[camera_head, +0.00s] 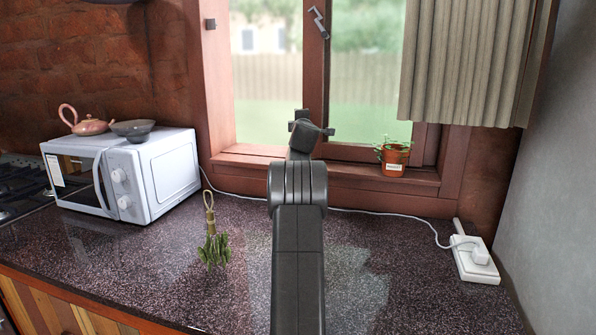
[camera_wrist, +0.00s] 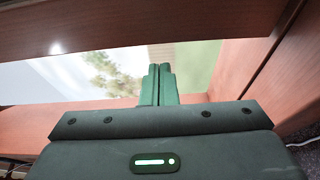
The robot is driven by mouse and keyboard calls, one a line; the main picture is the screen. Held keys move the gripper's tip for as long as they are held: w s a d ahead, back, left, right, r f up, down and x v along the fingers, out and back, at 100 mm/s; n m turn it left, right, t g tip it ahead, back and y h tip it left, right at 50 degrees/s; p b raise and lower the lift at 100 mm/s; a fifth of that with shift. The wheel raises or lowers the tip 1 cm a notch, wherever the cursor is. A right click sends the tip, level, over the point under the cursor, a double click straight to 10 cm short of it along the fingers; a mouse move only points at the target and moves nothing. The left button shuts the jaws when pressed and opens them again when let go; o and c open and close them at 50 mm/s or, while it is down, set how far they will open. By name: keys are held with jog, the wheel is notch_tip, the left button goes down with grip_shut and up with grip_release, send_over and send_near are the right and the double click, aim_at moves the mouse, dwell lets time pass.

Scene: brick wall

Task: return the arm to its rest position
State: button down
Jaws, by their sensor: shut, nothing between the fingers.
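My arm rises in the middle of the head view, stretched forward over the countertop (camera_head: 370,265) toward the window. My gripper is at its far end, in front of the window's lower frame, and the wrist hides most of it in the head view. In the wrist view my gripper (camera_wrist: 158,72) has its two fingers side by side and touching, with nothing between them. Behind the fingers are the window glass (camera_wrist: 195,62) and the reddish wooden frame (camera_wrist: 70,30).
A white microwave (camera_head: 165,175) stands at the left, with a teapot (camera_head: 90,126) and a dark bowl (camera_head: 133,127) on top. A bundle of green herbs (camera_head: 214,250) is left of my arm. A potted plant (camera_head: 393,160) sits on the sill. A power strip (camera_head: 474,262) and cord lie at the right.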

jog(key=shift+w+a+p, duration=0.2)
jog(key=shift+w+p, duration=2.65)
jog(key=shift+p, duration=0.45)
jog(key=shift+s+f+b, duration=0.1)
jog(key=shift+s+b, duration=0.05)
jog(key=shift+b, duration=0.2)
jog(key=s+b, duration=1.3)
jog(key=w+p, duration=1.4)
jog(key=p, duration=0.2)
jog(key=w+a+p, duration=0.2)
jog(key=a+p, duration=0.3)
jog(key=a, duration=0.3)
jog(key=shift+w+a, duration=0.35)
